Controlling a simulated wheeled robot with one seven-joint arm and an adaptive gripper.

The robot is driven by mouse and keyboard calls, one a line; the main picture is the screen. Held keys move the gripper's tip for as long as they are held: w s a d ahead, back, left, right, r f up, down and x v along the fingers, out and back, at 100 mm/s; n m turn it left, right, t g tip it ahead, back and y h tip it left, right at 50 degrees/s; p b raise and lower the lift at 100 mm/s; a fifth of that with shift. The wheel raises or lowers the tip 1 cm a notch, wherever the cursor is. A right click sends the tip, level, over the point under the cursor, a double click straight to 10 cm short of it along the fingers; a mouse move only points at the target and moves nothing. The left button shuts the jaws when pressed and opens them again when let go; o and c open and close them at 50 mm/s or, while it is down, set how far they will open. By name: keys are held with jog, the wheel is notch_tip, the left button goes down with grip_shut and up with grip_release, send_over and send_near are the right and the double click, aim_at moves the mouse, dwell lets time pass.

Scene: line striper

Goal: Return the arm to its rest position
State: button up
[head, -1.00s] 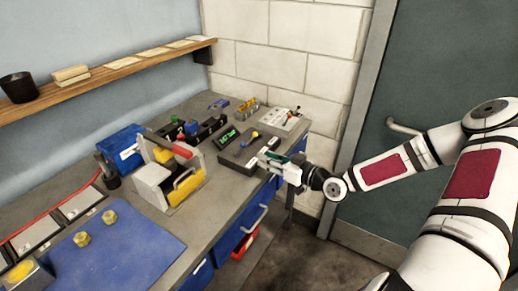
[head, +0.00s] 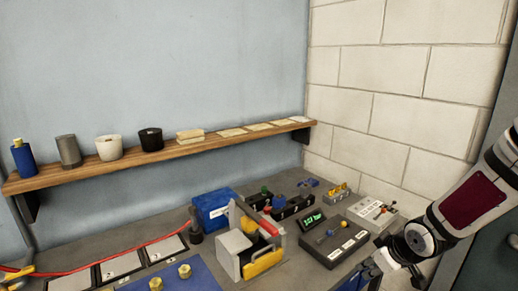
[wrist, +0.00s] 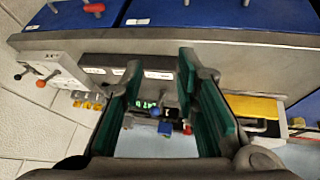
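My gripper (head: 364,277) shows at the bottom edge of the head view, partly cut off, in front of the bench and near the dark box with a green display (head: 335,241). In the wrist view my gripper (wrist: 160,66) has its two green-padded fingers spread apart, with nothing held between them. The bench front and its dark labelled strip (wrist: 140,68) show beyond and between the fingers. My arm comes in from the right of the head view, bent downward.
A lever switch panel (head: 372,212), a yellow-and-grey machine (head: 262,263) and a blue box (head: 212,208) stand on the bench. A wooden shelf (head: 160,155) with cups runs along the blue wall. A block wall (head: 410,80) stands behind the bench's right end.

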jog(key=s+a+r+m+h, duration=0.15)
jog(key=s+r, duration=0.25)
jog(key=r, duration=0.4)
jog(key=s+a+r+m+h, duration=0.1)
jog(key=s+r+m+h, duration=0.1)
jog(key=s+r, duration=0.45)
jog(key=s+a+r+m+y, duration=0.1)
jog(key=s+a+r, duration=0.3)
jog(key=s, duration=0.3)
jog(key=s+a+r+m+y, duration=0.1)
jog(key=s+a+r, duration=0.3)
jog(key=s, duration=0.3)
jog(key=shift+r+g+y, duration=0.3)
jog(key=shift+r+y, duration=0.05)
jog(key=shift+r, duration=0.45)
jog(key=shift+m, duration=0.25)
